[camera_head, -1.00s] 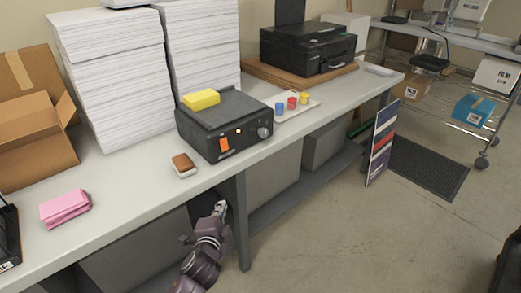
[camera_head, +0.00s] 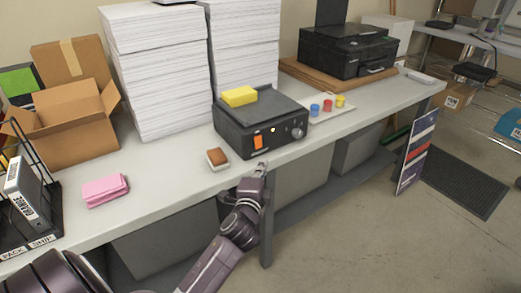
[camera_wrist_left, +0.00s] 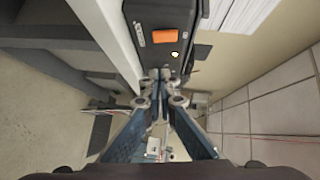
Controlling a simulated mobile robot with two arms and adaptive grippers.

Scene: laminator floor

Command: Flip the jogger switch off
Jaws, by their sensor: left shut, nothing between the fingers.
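The jogger (camera_head: 261,122) is a dark box near the front edge of the table, with an orange switch (camera_head: 258,142), a small lit lamp and a round knob on its front. In the left wrist view the orange switch (camera_wrist_left: 164,36) and the glowing lamp show above my fingers. My left gripper (camera_head: 262,165) is shut and empty, just in front of and below the jogger's front panel, at the table edge. It also shows in the left wrist view (camera_wrist_left: 160,76), with its fingertips together and the switch beyond them. I cannot tell whether it touches the panel. My right gripper is not in view.
A yellow block (camera_head: 239,96) lies on the jogger. A brown-topped pad (camera_head: 217,159) lies left of it, pink paper (camera_head: 105,190) farther left. Tall paper stacks (camera_head: 155,75) stand behind. Colored pots (camera_head: 328,106) and a printer (camera_head: 347,51) are to the right.

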